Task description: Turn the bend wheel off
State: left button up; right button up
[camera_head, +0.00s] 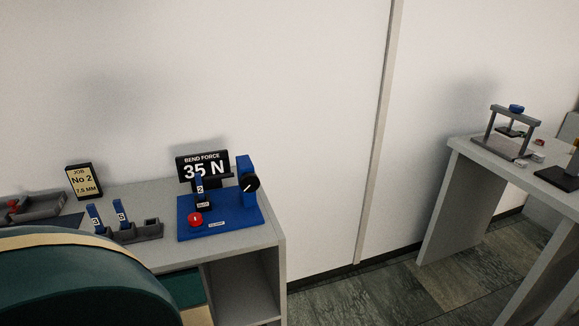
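The bend wheel (250,183) is a round black knob with a light pointer mark. A black display (203,165) behind the press reads "BEND FORCE 35 N". A red button (195,219) is at the front left of the press base. A blue piece marked 2 (200,187) stands in the press. Neither of my grippers is in view.
The press stands on a grey bench (262,238) against a white wall. Left of it are a rack (146,236) with blue pieces marked 3 and 5, and a job sign (84,182). A dark green rounded shape (80,285) fills the lower left. Another table (465,148) with a small press stands right, across open floor.

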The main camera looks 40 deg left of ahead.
aim_at(248, 182)
jog(key=i+l, duration=0.15)
jog(key=i, duration=0.55)
jog(key=i+l, duration=0.15)
jog(key=i, duration=0.6)
jog(key=i+u, duration=0.15)
jog(key=u, duration=0.25)
jog(key=i+u, duration=0.15)
jog(key=u, duration=0.25)
jog(key=i+u, duration=0.15)
jog(key=u, duration=0.25)
jog(key=i+l+u, duration=0.1)
jog(key=u, duration=0.3)
jog(key=i+l+u, duration=0.1)
jog(key=u, duration=0.4)
jog(key=i+l+u, duration=0.2)
jog(key=u, duration=0.3)
jog(key=l+u, duration=0.25)
jog(key=u, duration=0.25)
jog(key=i+l+u, duration=0.15)
jog(key=l+u, duration=1.05)
jog(key=i+l, duration=0.05)
